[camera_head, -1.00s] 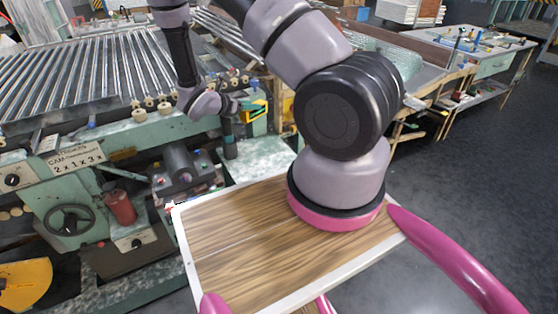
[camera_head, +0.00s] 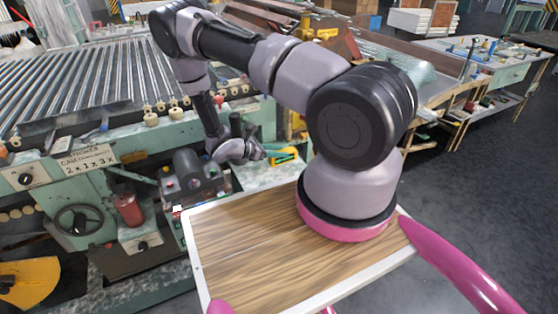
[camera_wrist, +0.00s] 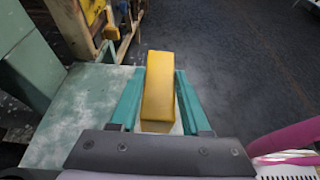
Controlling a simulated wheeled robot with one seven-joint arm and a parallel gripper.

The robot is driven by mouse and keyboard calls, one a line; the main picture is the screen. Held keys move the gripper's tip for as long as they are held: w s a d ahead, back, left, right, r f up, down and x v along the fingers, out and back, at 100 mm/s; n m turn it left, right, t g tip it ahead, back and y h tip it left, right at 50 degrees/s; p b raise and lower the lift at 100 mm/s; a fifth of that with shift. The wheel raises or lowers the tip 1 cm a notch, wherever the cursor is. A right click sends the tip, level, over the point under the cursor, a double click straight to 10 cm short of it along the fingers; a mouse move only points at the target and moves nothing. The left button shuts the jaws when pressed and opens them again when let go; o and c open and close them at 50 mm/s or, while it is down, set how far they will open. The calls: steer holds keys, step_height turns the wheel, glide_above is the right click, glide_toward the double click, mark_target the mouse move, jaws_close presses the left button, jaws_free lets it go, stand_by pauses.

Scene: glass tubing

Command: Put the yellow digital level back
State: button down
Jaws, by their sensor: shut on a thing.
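The yellow digital level (camera_head: 285,153) is in my gripper (camera_head: 283,158), over the pale green worn surface (camera_head: 250,182) of the machine in the head view. In the wrist view the level (camera_wrist: 158,88) is a yellow block between the two teal fingers of my gripper (camera_wrist: 158,100), which is shut on it. The level points away from the wrist. The pale surface (camera_wrist: 75,105) lies under and left of it, with dark floor to the right. I cannot tell whether the level touches the surface. Its display is not readable.
A bed of metal rollers (camera_head: 70,90) fills the back left. A dark motor-like unit (camera_head: 200,175) and a red cylinder (camera_head: 128,209) are left of the gripper. My wooden-topped base is in front. A workbench with tools (camera_head: 490,60) stands at the back right; the floor between is open.

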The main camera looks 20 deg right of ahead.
mark_target(279, 159)
steer(key=shift+f, duration=1.8)
steer(key=shift+f, duration=0.1)
steer(key=shift+c, duration=1.8)
jaws_free()
steer(key=v, duration=1.2)
